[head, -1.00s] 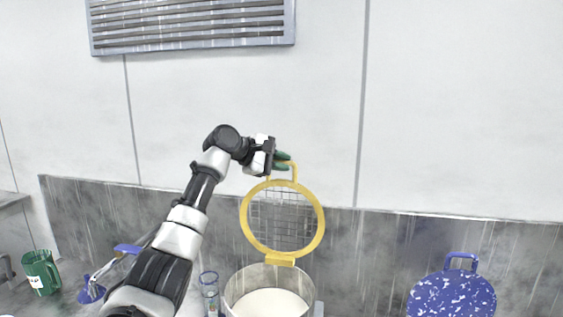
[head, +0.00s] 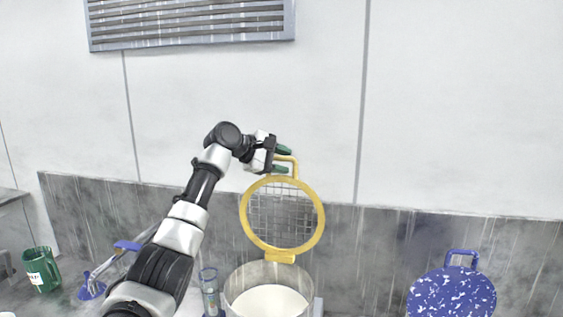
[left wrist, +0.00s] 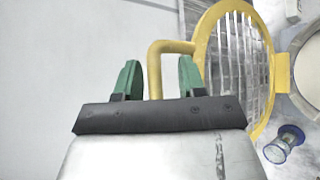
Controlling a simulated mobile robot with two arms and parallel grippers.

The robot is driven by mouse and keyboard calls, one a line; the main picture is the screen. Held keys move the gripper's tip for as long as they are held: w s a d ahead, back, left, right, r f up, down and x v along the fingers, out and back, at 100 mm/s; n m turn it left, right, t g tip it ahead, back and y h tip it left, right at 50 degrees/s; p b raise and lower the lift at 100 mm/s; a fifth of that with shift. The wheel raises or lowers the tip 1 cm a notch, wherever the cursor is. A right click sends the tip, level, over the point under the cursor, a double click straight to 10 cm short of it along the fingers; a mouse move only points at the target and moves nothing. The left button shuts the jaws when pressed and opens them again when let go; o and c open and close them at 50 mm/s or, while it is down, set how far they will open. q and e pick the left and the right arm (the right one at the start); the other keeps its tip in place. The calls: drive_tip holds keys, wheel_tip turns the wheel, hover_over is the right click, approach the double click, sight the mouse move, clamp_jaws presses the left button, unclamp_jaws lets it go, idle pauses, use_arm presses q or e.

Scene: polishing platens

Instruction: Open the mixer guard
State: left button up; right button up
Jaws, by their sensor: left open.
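The mixer guard (head: 246,222), a round yellow ring with a wire mesh, stands raised upright at the back of the mixer bowl (head: 232,296). The bowl's top is uncovered and shows a pale filling. My left gripper (head: 285,160) is open at the yellow handle on top of the guard. In the left wrist view the green fingers (left wrist: 160,75) stand apart on either side of the handle (left wrist: 154,62), with gaps between. The guard's mesh (left wrist: 236,60) shows right of the fingers. My right gripper is not in view.
A blue speckled disc with a handle (head: 452,295) stands at the right. A green mug (head: 41,270) and a blue-handled tool (head: 128,246) are at the left. A clear blue-rimmed glass (head: 209,285) stands beside the bowl. A wall is behind.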

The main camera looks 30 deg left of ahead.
use_arm(q)
drive_tip(key=shift+s+a+r+b, duration=0.15)
drive_tip(key=shift+s+a+b, duration=0.05)
drive_tip(key=shift+s+b, duration=0.15)
drive_tip(key=b+v, duration=0.4)
drive_tip(key=v, duration=0.5)
drive_tip(key=shift+s+a+r, duration=0.15)
drive_tip(key=shift+s+a, duration=0.1)
drive_tip(key=shift+s, duration=0.05)
